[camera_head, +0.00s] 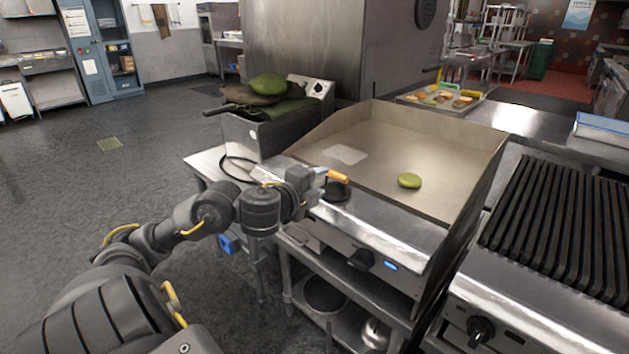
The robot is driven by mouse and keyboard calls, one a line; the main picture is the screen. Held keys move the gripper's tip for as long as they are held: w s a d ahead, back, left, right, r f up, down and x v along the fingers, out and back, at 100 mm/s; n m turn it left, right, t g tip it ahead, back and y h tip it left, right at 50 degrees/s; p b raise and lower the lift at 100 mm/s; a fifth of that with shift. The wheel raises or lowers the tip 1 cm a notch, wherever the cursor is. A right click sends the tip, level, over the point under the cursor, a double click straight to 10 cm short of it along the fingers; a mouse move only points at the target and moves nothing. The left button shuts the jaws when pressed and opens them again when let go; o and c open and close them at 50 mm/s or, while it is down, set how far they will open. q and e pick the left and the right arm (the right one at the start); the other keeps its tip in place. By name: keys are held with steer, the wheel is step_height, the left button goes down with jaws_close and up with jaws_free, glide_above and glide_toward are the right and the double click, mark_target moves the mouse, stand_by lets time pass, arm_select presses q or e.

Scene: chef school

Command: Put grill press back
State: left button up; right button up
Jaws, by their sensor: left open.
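The grill press (338,192) appears as a dark round piece with an orange-tan handle. It sits at the front left of the flat griddle (385,140), on or beside the steel front ledge. My left gripper (322,181) is open and right at the handle's left end. I cannot tell whether its fingers are around the handle or only beside it. The gripper hides part of the press and ledge. My right gripper is not in view.
A green round item (409,180) lies on the griddle, which has raised side and back walls. A fryer (260,130) with green items on top stands to the left. A ridged grill (560,225) stands to the right. A food tray (440,98) is behind.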

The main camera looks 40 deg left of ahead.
arm_select(q)
steer(key=shift+v, duration=0.85)
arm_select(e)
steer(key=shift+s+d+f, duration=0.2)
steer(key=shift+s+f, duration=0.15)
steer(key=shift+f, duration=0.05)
